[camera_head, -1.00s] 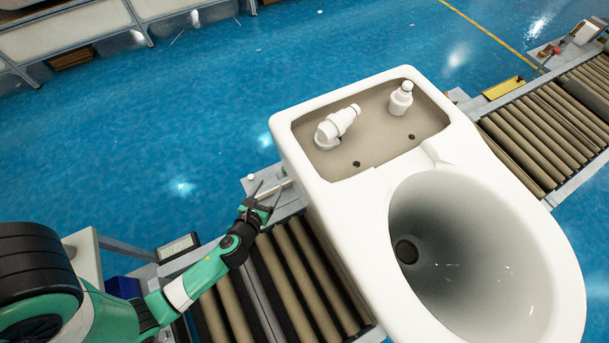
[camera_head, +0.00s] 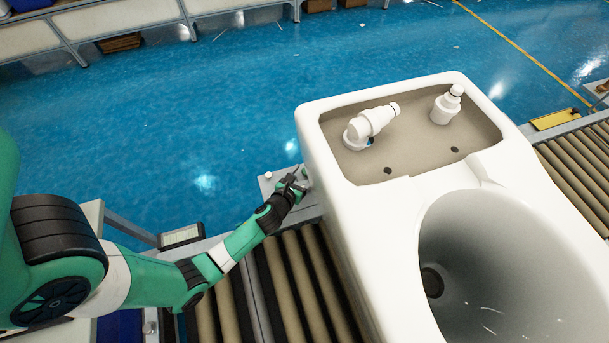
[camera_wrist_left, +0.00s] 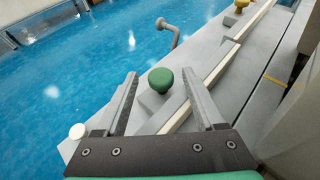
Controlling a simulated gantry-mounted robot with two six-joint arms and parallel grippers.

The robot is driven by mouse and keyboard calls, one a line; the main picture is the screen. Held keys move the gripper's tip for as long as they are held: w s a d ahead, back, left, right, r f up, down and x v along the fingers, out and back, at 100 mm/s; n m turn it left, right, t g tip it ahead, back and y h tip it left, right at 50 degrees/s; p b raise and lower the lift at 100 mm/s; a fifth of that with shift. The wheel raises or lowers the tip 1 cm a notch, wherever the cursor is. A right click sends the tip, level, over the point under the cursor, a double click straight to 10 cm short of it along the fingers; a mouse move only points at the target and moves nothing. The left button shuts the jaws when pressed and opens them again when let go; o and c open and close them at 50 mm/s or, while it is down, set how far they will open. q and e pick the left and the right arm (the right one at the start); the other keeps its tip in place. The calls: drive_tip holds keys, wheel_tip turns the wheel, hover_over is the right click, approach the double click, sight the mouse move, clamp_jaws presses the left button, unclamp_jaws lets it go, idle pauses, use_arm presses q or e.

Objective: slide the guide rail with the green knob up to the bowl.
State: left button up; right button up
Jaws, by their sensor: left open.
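The white toilet bowl (camera_head: 395,215) sits on the roller conveyor in the head view, its tank end toward the far side. My left gripper (camera_head: 297,176) is by the tank's left corner, above the grey conveyor edge. In the left wrist view my left gripper (camera_wrist_left: 160,74) is open, with the round green knob (camera_wrist_left: 160,80) showing between its fingers; I cannot tell whether either finger touches it. The knob stands on a grey block beside a long pale guide rail (camera_wrist_left: 219,68). In the head view the knob is not clearly visible. My right gripper is not in view.
In the left wrist view, a bent grey post (camera_wrist_left: 175,34) stands beyond the green knob, a yellow knob (camera_wrist_left: 241,4) is farther along, and a white knob (camera_wrist_left: 77,131) is at lower left. Conveyor rollers (camera_head: 300,285) lie left of the toilet. Blue floor is open beyond.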

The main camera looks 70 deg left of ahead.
use_arm(q)
drive_tip(key=shift+w+a+f, duration=0.1)
drive_tip(key=shift+w+a, duration=0.1)
drive_tip(key=shift+w, duration=0.05)
drive_tip(key=shift+c, duration=0.2)
clamp_jaws()
idle(1.1)
